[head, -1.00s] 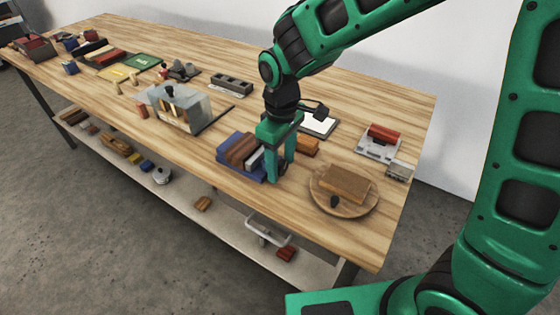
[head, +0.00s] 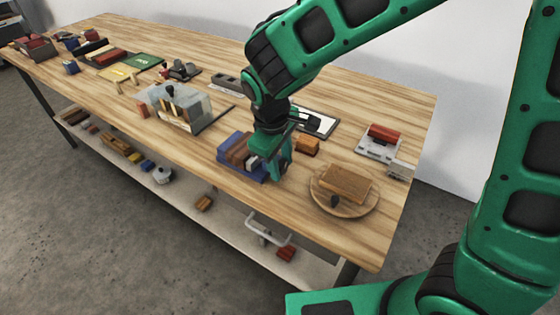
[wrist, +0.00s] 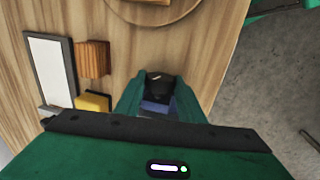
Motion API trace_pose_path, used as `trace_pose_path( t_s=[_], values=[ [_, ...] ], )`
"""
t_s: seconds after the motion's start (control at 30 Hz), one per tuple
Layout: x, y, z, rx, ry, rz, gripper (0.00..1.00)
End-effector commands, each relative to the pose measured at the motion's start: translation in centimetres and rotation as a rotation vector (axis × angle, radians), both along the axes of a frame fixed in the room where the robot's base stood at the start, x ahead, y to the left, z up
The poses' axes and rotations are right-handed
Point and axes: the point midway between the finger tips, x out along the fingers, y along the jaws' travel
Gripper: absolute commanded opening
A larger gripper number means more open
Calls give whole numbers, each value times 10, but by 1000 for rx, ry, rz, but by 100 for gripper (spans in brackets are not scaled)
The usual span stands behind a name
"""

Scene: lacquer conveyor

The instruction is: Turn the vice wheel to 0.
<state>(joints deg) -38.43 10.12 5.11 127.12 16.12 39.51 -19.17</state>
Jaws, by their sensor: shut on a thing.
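The blue vice (head: 231,166) stands near the front edge of the table, with brown and reddish blocks in it. My gripper (head: 278,177) points down at the vice's right end. In the wrist view my gripper (wrist: 158,98) has its green fingers on both sides of a dark wheel (wrist: 160,86), shut on it. A small pale mark shows on top of the wheel. A bit of blue shows just below it. Much of the wheel is hidden by the fingers, and I cannot read any scale or number.
A round wooden board (head: 318,199) with a wooden block (head: 346,182) is close on the right. An orange-brown block (head: 307,146) and a framed white panel (head: 320,117) lie behind my gripper. A clear-sided box (head: 195,108) stands to the left. Bare tabletop lies between.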

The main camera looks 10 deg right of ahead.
Motion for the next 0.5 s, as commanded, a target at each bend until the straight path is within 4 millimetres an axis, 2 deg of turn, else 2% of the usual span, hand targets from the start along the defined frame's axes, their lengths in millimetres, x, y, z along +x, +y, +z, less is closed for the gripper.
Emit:
trace_pose_path(
  t_s=[0.3,0.5],
  values=[
    [-2,1,-2,-116,-148,0,13],
    [-1,1,-1,-139,-179,-3,13]
  ],
)
